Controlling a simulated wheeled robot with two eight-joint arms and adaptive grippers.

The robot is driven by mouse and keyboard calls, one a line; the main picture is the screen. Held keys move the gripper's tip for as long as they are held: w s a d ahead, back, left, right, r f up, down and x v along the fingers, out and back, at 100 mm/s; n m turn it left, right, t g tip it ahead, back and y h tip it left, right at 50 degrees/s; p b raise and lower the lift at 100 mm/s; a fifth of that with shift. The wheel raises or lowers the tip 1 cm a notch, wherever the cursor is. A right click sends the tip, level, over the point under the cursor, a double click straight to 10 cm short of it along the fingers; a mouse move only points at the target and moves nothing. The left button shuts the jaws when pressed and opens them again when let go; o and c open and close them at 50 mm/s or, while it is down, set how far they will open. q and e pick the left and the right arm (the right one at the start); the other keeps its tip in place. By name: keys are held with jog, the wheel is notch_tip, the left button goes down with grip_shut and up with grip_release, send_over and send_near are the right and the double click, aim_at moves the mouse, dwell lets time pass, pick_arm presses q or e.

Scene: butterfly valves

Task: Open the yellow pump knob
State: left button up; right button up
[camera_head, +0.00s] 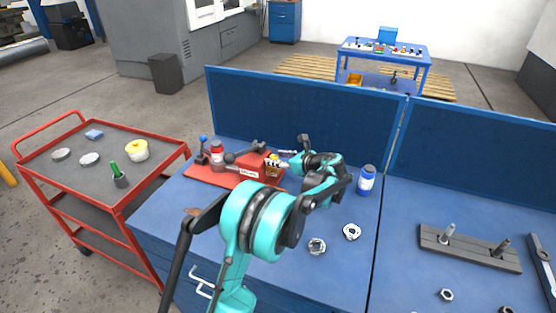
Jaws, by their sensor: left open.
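The pump (253,166) is a red block with dark fittings on a red base plate at the back left of the blue bench. A small yellow part (272,159), seemingly the yellow knob, shows at its right end. My left gripper (291,160) is open, just right of the yellow part and pointing left at it. It is close, but I cannot tell whether the fingers touch or surround the knob. My teal arm hides part of the plate's right side. My right gripper is not in view.
A red and white bottle (217,153) and a blue-topped lever (204,143) stand left of the pump. A blue and white bottle (366,180) stands right of my wrist. Metal rings (352,231) lie on the bench. A blue panel (300,113) rises behind. A red cart (70,165) stands left.

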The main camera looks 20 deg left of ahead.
pick_arm(q)
grip_shut()
jog(key=n+g+p, duration=0.1)
jog(key=n+g, duration=0.1)
jog(key=w+n+g+p, duration=0.1)
jog(key=n+g, duration=0.1)
jog(key=g, duration=0.1)
jog(key=shift+d+r+n+y+p, duration=0.1)
jog(key=shift+n+y+p, duration=0.2)
jog(key=shift+y+p, duration=0.1)
jog(key=shift+w+n+g+h+p, duration=0.15)
jog(key=shift+n+g+h+p, duration=0.15)
jog(key=shift+n+g+p, duration=1.05)
jog(key=shift+g, duration=0.55)
grip_release()
